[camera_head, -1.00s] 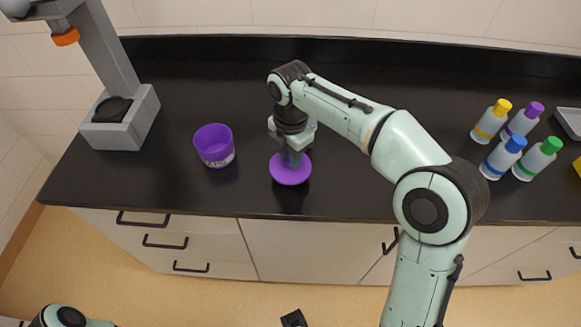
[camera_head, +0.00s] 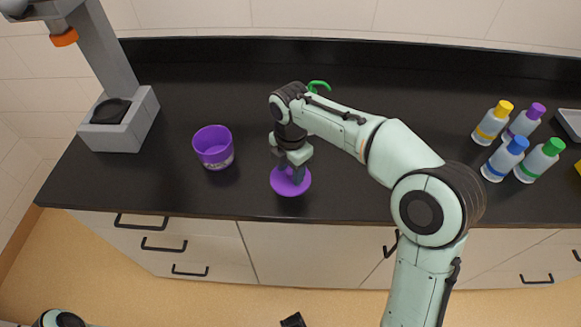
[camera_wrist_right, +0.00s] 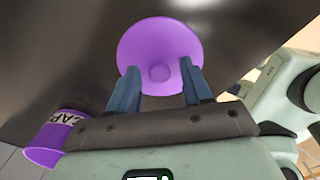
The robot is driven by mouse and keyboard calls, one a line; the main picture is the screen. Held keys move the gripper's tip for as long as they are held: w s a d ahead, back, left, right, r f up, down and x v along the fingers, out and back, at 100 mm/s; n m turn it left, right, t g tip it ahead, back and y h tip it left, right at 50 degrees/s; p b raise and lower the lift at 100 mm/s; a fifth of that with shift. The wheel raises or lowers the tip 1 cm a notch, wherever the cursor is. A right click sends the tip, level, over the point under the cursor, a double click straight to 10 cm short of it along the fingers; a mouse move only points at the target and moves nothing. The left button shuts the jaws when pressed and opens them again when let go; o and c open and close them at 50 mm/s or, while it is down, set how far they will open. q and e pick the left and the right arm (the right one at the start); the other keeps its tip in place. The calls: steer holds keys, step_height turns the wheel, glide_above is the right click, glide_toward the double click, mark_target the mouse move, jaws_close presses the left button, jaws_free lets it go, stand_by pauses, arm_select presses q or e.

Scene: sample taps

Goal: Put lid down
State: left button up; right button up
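The purple lid (camera_head: 291,187) lies on the black counter near its front edge. In the right wrist view the lid (camera_wrist_right: 160,42) is round, with a small knob (camera_wrist_right: 159,73) facing my gripper. My right gripper (camera_head: 292,172) is just above the lid and points down at it. Its fingers (camera_wrist_right: 158,85) are spread, with a clear gap on both sides of the knob. A purple cup with a label (camera_head: 214,152) stands to the left of the lid, open at the top.
Several bottles with coloured caps (camera_head: 504,160) stand at the right. A grey stand (camera_head: 125,125) with a black pad is at the left. A green curved thing (camera_head: 319,84) shows behind my right arm. The counter between cup and stand is clear.

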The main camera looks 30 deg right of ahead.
mark_target(290, 172)
step_height(290, 172, up, 12)
steer(key=p, duration=0.3)
steer(key=shift+r, duration=0.2)
stand_by(0.5)
